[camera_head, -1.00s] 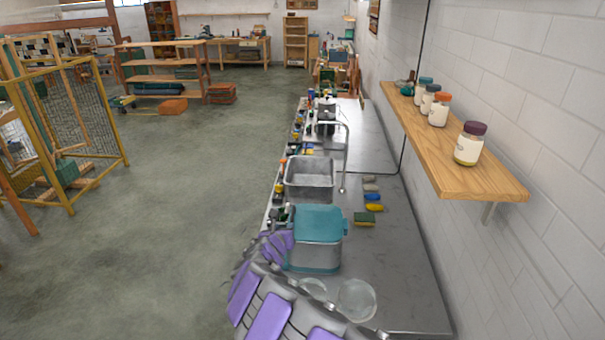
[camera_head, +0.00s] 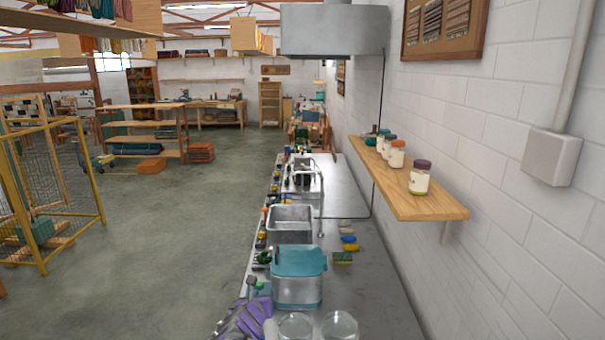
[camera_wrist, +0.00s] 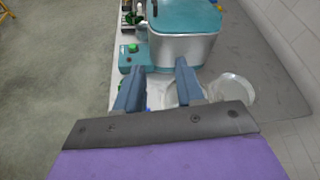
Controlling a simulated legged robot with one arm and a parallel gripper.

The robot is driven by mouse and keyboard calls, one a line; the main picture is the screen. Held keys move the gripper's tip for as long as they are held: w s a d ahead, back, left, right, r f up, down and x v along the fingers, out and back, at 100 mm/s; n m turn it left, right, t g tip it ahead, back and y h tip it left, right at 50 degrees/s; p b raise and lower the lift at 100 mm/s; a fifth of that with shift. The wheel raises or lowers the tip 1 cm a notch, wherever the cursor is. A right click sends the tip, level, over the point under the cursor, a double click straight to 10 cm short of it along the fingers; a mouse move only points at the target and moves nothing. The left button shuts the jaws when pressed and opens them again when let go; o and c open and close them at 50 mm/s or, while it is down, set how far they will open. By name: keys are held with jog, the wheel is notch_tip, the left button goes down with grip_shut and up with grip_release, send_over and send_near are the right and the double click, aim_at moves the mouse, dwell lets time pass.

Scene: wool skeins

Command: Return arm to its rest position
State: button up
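My gripper (camera_wrist: 158,82) shows in the wrist view with its two blue-grey fingers apart and no held object visible between them. It is over the near part of the metal counter (camera_head: 362,300), close to a metal pot with a teal lid (camera_head: 298,288). The pot also shows ahead of the fingers in the wrist view (camera_wrist: 182,50). My purple and grey arm fills a small part of the bottom of the head view, left of the pot; the fingertips are hard to make out there.
Two clear glass vessels (camera_head: 340,325) (camera_head: 295,326) stand near the pot. A teal unit with a green knob (camera_wrist: 130,58) is beside it. A sink (camera_head: 289,222) and sponges (camera_head: 343,258) lie farther along. A wooden shelf (camera_head: 440,208) with jars juts from the right wall.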

jog(key=s+d+r+m+g+h, duration=0.1)
jog(key=d+r+m+h, duration=0.3)
jog(key=d+r+m, duration=0.5)
jog(key=s+d+r+m+g+h, duration=0.15)
jog(key=d+r+h, duration=0.35)
jog(key=d, duration=0.8)
jog(key=s+d+r+m+g+h, duration=0.1)
jog(key=s+d+r+m+g, duration=0.25)
jog(key=s+d+m, duration=0.35)
jog(key=s+d+r+m+g, duration=0.2)
jog(key=s+d+r+m, duration=0.25)
jog(key=s+d, duration=0.35)
jog(key=s+d+f+m+g+y, duration=0.2)
jog(key=s+m, duration=0.3)
jog(key=s, duration=0.3)
jog(key=s+d+f+m+g+y, duration=0.1)
jog(key=s+d+f+m+g, duration=0.2)
jog(key=s, duration=0.6)
jog(key=s+a+f+m+g+y, duration=0.1)
jog(key=s+a+f+m+y, duration=0.2)
jog(key=s+a, duration=0.5)
jog(key=s+a+f+m+g+y, duration=0.1)
jog(key=s+a+f+m+y, duration=0.2)
jog(key=s+a, duration=0.5)
jog(key=s+m+y+b, duration=0.1)
jog(key=s+y, duration=0.1)
jog(key=s, duration=0.2)
jog(key=shift+f, duration=0.2)
